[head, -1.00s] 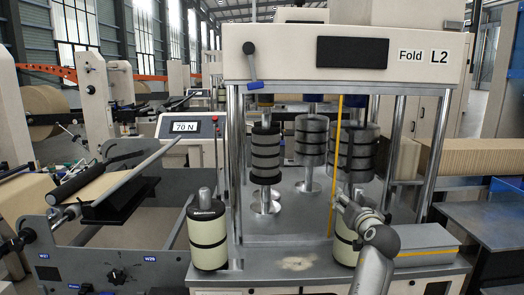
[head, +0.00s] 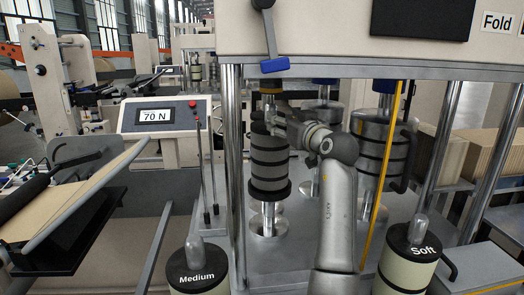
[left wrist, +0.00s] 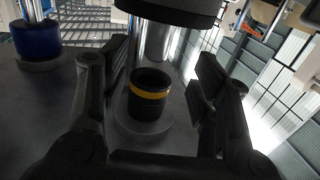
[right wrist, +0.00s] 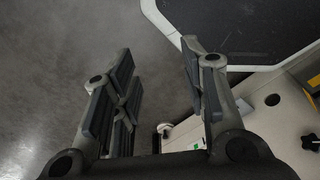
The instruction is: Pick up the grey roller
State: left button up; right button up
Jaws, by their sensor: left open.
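A grey roller with black bands (head: 268,160) stands upright on a metal post at the front left inside the machine frame. My left gripper (head: 277,124) is at its upper part, jaws open; whether the fingers touch it is hidden. In the left wrist view my open left gripper (left wrist: 150,78) has a yellow-banded black collar (left wrist: 150,92) between its fingers, with a dark roller end (left wrist: 172,10) at the top edge. Another grey banded roller (head: 378,158) stands to the right behind a yellow strip. My right gripper (right wrist: 160,85) is open and empty above the floor.
Cream rollers marked Medium (head: 197,268) and Soft (head: 408,262) stand at the front. A chrome column (head: 233,150) stands close left of the front roller. A yellow strip (head: 381,175) rises at the right. A lever with a blue handle (head: 274,65) hangs above.

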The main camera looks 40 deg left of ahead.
aim_at(272, 107)
pick_arm(q)
jog(key=x, duration=0.1)
jog(key=p+x, duration=0.1)
jog(key=x, duration=0.1)
jog(key=p+x, duration=0.1)
jog(key=shift+w+a+r, duration=0.1)
jog(key=shift+a+r, duration=0.15)
jog(key=shift+r, duration=0.05)
jog(key=p+x, duration=0.3)
jog(key=x, duration=0.1)
jog(key=shift+w+r, duration=0.1)
jog(key=shift+r, duration=0.05)
jog(key=shift+w+a+p, duration=0.2)
jog(key=shift+a+p, duration=0.2)
jog(key=shift+a, duration=0.2)
jog(key=shift+c, duration=0.4)
jog(key=shift+d, duration=0.1)
jog(key=c, duration=0.4)
grip_shut()
pick_arm(e)
notch_tip(272, 107, up, 6)
jog(key=s+d, duration=0.1)
jog(key=d, duration=0.1)
jog(key=shift+s+d, duration=0.15)
jog(key=shift+d, duration=0.2)
jog(key=shift+f, duration=0.1)
